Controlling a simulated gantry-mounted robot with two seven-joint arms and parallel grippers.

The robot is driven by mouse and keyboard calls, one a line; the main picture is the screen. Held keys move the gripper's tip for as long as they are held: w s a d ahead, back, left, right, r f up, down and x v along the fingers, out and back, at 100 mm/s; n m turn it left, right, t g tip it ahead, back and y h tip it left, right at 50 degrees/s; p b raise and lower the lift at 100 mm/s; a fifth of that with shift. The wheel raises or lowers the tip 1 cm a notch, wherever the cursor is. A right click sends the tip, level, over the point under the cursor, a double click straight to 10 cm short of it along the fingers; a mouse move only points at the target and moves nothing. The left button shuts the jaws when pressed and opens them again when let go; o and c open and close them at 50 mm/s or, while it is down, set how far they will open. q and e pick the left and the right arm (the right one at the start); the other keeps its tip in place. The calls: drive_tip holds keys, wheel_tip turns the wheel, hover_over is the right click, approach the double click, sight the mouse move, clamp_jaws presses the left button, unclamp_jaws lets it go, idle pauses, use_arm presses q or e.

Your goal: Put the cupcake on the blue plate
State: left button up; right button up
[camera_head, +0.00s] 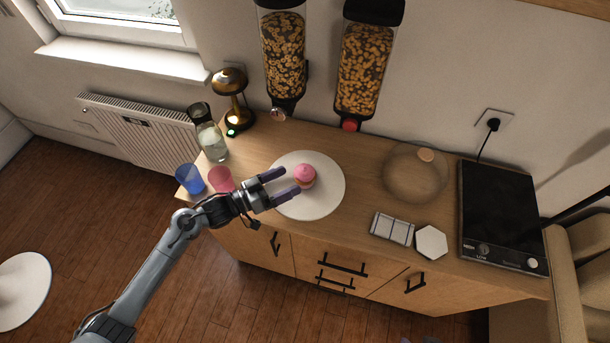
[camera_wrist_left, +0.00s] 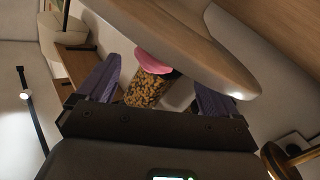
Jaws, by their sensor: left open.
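A cupcake with pink frosting (camera_head: 305,174) stands upright on a large round white plate (camera_head: 325,203) on the wooden counter. I see no blue plate. My left gripper (camera_head: 290,182) is open, with its purple fingers reaching over the plate from the left towards the cupcake. In the left wrist view, which looks upside down, the cupcake (camera_wrist_left: 156,60) shows between the open fingers, apart from both.
A blue cup (camera_head: 190,178), a pink cup (camera_head: 219,178), a glass bottle (camera_head: 212,143) and a gold lamp (camera_head: 231,90) stand left of the plate. Cereal dispensers (camera_head: 283,60) hang behind.

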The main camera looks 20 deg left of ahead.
sight(296, 177)
use_arm(q)
drive_tip(key=shift+x, duration=2.55)
drive_tip(key=shift+s+r, duration=0.1)
drive_tip(key=shift+c, duration=0.4)
drive_tip(key=c, duration=0.6)
